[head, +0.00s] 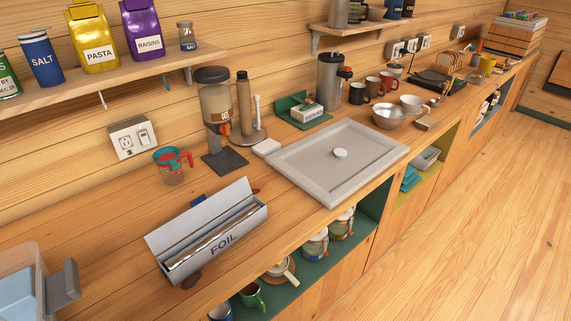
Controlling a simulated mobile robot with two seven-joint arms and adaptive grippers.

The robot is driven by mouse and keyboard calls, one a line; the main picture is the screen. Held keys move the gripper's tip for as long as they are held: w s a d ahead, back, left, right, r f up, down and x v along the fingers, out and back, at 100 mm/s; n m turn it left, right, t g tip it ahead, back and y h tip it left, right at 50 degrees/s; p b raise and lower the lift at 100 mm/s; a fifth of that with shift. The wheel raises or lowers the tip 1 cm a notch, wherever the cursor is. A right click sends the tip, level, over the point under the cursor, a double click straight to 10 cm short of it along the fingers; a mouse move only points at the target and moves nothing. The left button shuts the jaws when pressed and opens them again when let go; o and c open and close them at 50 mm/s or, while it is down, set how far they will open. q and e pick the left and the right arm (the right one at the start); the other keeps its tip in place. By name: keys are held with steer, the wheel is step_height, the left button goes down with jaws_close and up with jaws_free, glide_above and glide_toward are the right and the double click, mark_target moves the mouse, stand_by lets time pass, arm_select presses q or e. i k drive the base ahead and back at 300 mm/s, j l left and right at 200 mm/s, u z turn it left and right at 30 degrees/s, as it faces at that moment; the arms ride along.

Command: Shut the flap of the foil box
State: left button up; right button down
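The foil box (238,232) is a long, pale grey carton marked "FOIL", lying at an angle on the wooden counter. Its flap (190,217) stands open along the back long side, tilted up and away from the opening. A shiny foil roll (205,246) shows inside through the open top. Neither of my grippers shows in the head view.
A measuring cup (173,168) with a red handle stands behind the box. A clear bin (22,262) is at the lower left. To the right lies a grey tray-like panel (300,165). Bare counter (105,225) lies left of the box.

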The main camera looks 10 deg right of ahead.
mark_target(203, 209)
steer(key=i+l+u, duration=0.1)
steer(key=l+u, duration=0.4)
steer(key=u, duration=0.25)
steer(key=i+l, duration=0.05)
